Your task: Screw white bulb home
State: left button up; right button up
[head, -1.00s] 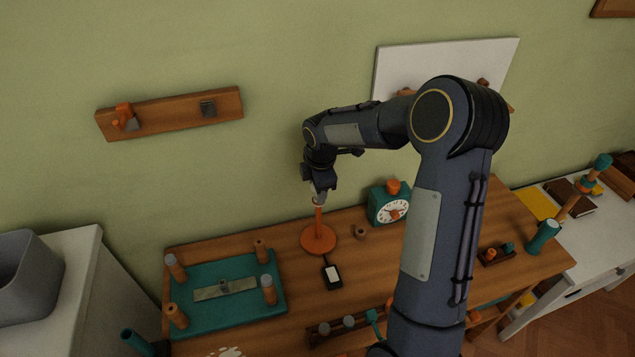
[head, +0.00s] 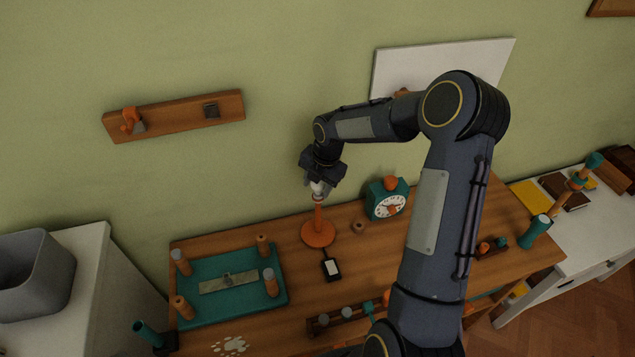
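The white bulb (head: 317,188) sits at the top of the orange lamp stand (head: 318,233), upright near the back of the wooden table. My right gripper (head: 318,190) comes down over the bulb from above, with its fingers around it. They look closed on the bulb, though the contact is small in the picture. Whether the bulb is fully seated in the socket is too small to tell. My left gripper is not in view.
A teal clock (head: 387,200) stands right of the lamp. A small black switch (head: 331,266) lies in front of it. A teal tray with upright pegs (head: 230,310) is at left, and a peg rack (head: 345,318) stands near the front.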

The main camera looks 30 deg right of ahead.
jog(key=c, duration=0.7)
jog(key=shift+c, duration=0.2)
jog(key=shift+f+m+b, duration=0.2)
jog(key=shift+m+b, duration=0.8)
jog(key=shift+m+h, duration=0.3)
jog(key=shift+m, duration=0.1)
jog(key=shift+r+m, duration=0.2)
jog(key=shift+m, duration=0.2)
jog(key=shift+w+f+m+b, duration=0.1)
jog(key=shift+f+m+b, duration=0.1)
jog(key=shift+m+b, duration=0.65)
jog(key=shift+m+h+b, duration=0.3)
jog(key=shift+m+b, duration=0.1)
jog(key=shift+m, duration=0.05)
jog(key=shift+r+m, duration=0.25)
jog(key=shift+m, duration=0.15)
